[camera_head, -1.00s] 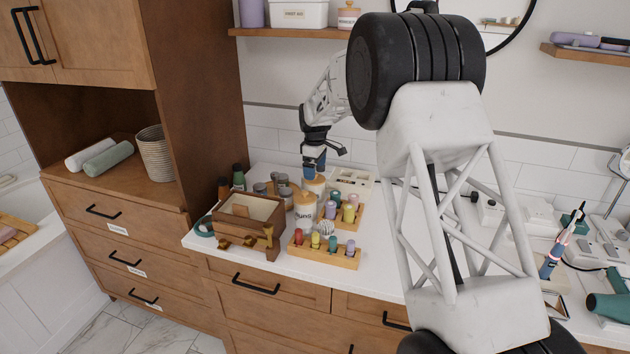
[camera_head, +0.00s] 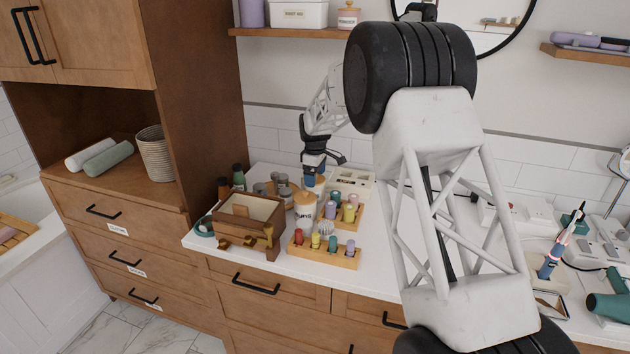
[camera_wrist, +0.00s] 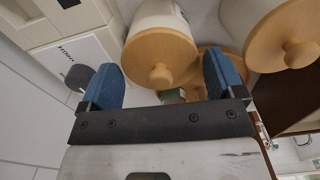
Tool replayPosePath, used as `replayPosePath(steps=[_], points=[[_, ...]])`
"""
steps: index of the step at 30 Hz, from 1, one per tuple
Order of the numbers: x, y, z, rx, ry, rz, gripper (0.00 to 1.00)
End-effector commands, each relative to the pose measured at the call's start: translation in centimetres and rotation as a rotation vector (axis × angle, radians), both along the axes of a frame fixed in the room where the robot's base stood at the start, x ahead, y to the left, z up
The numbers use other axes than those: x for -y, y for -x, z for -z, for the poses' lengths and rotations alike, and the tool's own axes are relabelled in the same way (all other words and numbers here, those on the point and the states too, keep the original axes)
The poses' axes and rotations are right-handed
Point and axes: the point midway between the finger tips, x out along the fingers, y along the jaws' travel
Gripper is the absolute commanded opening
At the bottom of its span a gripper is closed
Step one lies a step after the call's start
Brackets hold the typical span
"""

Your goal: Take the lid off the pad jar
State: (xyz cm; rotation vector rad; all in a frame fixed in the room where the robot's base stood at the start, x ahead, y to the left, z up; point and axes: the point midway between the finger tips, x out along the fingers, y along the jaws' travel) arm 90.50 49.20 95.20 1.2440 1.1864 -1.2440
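Two white jars with round wooden, knobbed lids stand close together on the counter. The front jar (camera_head: 304,212) has dark lettering too small to read surely, so I cannot tell which one is the pad jar. My gripper (camera_head: 314,184) is low over the rear jar, whose body is mostly hidden in the head view. In the wrist view one wooden lid (camera_wrist: 160,57) lies between the spread blue fingers of my gripper (camera_wrist: 164,78), with a gap on each side. The other jar's lid (camera_wrist: 290,40) is to the right, outside the fingers.
A wooden box (camera_head: 250,220) stands left of the jars. Racks of small coloured bottles (camera_head: 325,250) stand in front and to the right. Several small jars and dark bottles (camera_head: 239,177) stand behind left.

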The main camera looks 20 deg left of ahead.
Motion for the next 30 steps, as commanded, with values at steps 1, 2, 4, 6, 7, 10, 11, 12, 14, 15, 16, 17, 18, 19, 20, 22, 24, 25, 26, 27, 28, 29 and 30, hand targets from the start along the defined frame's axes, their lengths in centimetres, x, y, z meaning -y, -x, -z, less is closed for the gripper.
replayPosePath(steps=[1,2,4,6,7,10,11,12,14,15,16,17,18,19,20,22,24,25,26,27,28,29,30], points=[[0.0,0.0,0.0,0.0,0.0,0.0,0.8],[0.0,0.0,0.0,0.0,0.0,0.0,0.76],[0.0,0.0,0.0,0.0,0.0,0.0,0.65],[0.0,0.0,0.0,0.0,0.0,0.0,0.57],[0.0,0.0,0.0,0.0,0.0,0.0,0.57],[0.0,0.0,0.0,0.0,0.0,0.0,0.57],[0.0,0.0,0.0,0.0,0.0,0.0,0.57],[0.0,0.0,0.0,0.0,0.0,0.0,0.57],[0.0,0.0,0.0,0.0,0.0,0.0,0.57],[0.0,0.0,0.0,0.0,0.0,0.0,0.57],[0.0,0.0,-0.1,0.0,0.0,0.0,0.57],[0.0,0.0,-0.1,0.0,0.0,0.0,0.57],[0.0,0.0,-0.2,0.0,0.0,0.0,0.57],[0.0,0.0,-0.3,0.001,0.0,0.0,0.57],[0.0,0.0,-0.4,0.001,0.0,0.0,0.57],[0.0,0.0,-0.7,0.001,-0.001,0.0,0.57],[0.0,0.0,-1.2,0.002,-0.001,0.0,0.57],[0.0,0.0,-1.5,0.002,-0.001,0.0,0.57],[0.0,-0.1,-1.8,0.002,-0.001,0.0,0.57],[0.0,0.0,-2.2,0.002,-0.001,0.0,0.57],[0.0,0.0,-2.5,0.001,-0.001,0.0,0.57],[0.0,0.0,-2.8,0.001,-0.001,0.0,0.57],[0.0,0.0,-3.4,0.001,-0.001,0.0,0.57]])
